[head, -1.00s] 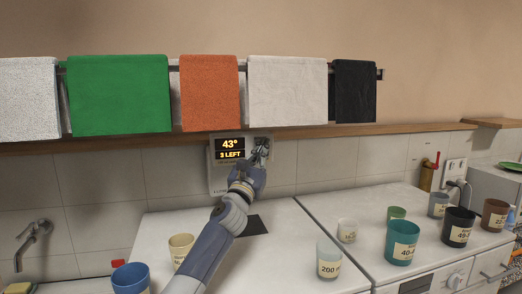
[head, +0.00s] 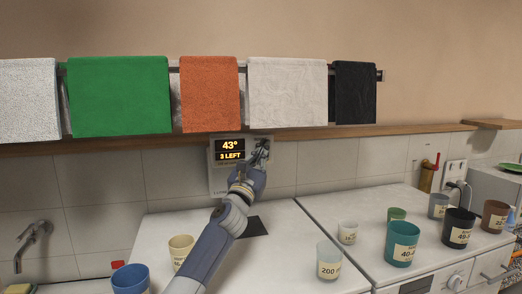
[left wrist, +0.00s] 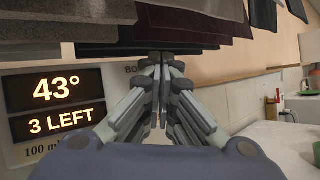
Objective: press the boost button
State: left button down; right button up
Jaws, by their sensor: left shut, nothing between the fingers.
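The control panel (head: 220,180) is a pale plate on the tiled wall under the wooden shelf. Its display (head: 230,150) reads "43°" and "3 LEFT", and it also shows large in the left wrist view (left wrist: 57,105). My left gripper (head: 262,150) is shut and empty, its fingertips at the right part of the panel. In the left wrist view the closed fingers (left wrist: 161,62) point at the panel beside lettering starting "BO". The boost button itself is hidden behind the fingers. I cannot tell whether the tips touch it. My right gripper is not in view.
Towels, including a green one (head: 118,93) and an orange one (head: 209,92), hang from a rail above the wooden shelf (head: 420,128). Several labelled cups, such as a teal one (head: 402,243), stand on the white machine tops below. A tap (head: 32,240) is at left.

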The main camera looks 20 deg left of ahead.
pick_arm(q)
jog(key=shift+w, duration=0.1)
jog(key=shift+w+a, duration=0.2)
jog(key=shift+w, duration=0.05)
dwell(0.3)
dwell(0.3)
jog(key=shift+w+a+r, duration=0.1)
jog(key=shift+w+a, duration=0.15)
jog(key=shift+w, duration=0.05)
dwell(0.3)
jog(key=shift+s+d+p, duration=0.4)
jog(key=shift+s+p, duration=0.25)
jog(key=shift+p, duration=0.15)
